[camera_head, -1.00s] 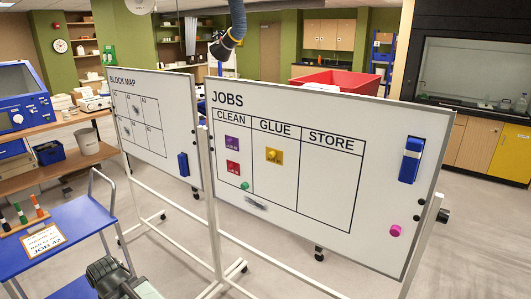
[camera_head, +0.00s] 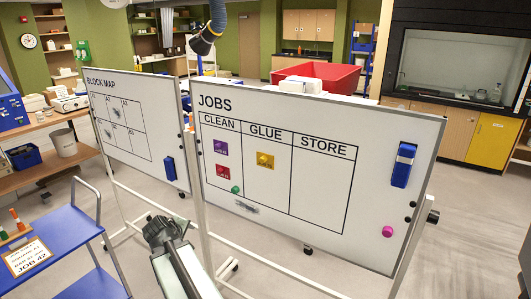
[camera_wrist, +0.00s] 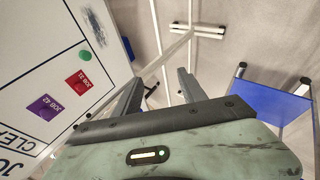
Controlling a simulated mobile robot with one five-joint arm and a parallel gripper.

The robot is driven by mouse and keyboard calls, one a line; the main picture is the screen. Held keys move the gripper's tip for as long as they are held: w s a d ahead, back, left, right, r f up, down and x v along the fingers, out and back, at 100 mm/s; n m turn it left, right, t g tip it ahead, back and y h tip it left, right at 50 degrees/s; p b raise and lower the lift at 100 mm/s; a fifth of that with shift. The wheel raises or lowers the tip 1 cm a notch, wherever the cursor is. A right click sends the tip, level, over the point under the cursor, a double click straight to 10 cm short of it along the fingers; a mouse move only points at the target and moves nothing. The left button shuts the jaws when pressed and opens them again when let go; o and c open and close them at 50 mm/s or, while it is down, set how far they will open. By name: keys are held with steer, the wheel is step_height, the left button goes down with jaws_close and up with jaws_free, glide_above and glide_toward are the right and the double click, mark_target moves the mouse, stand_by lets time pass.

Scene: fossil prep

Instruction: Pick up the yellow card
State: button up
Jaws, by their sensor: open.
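The yellow card (camera_head: 265,160) is on the JOBS whiteboard (camera_head: 323,252), in the GLUE column near its top. A purple card (camera_head: 221,148) and a red card (camera_head: 222,172) are in the CLEAN column. My gripper (camera_head: 163,226) is low in front of the board, left of and below the cards, apart from them. In the wrist view my gripper (camera_wrist: 157,82) is open and empty, with the two fingers spread. The red card (camera_wrist: 79,84) and purple card (camera_wrist: 44,107) show at the left there; the yellow card is out of that view.
A green magnet (camera_head: 236,190) and a grey smudge (camera_head: 247,207) are below the red card. A blue eraser (camera_head: 403,165) and pink magnet (camera_head: 387,231) are at the board's right. A blue cart (camera_head: 55,240) stands at the left. Black knobs line the board's right edge.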

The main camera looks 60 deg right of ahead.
steer(key=s+d+r+n+h+p, duration=0.1)
steer(key=s+d+r+n+h, duration=0.1)
steer(key=s+d+r, duration=0.5)
steer(key=s+d+r+n+h+p, duration=0.1)
steer(key=d+r+h+p, duration=0.3)
steer(key=d, duration=0.8)
steer(key=n+t+h+b, duration=0.1)
steer(key=n, duration=0.3)
glide_toward(262, 161)
steer(key=d, duration=0.1)
steer(key=x, duration=0.4)
steer(key=b+x, duration=0.1)
steer(key=x, duration=0.3)
steer(key=shift+w+d+f, duration=0.1)
steer(key=shift+w, duration=0.2)
jaws_close()
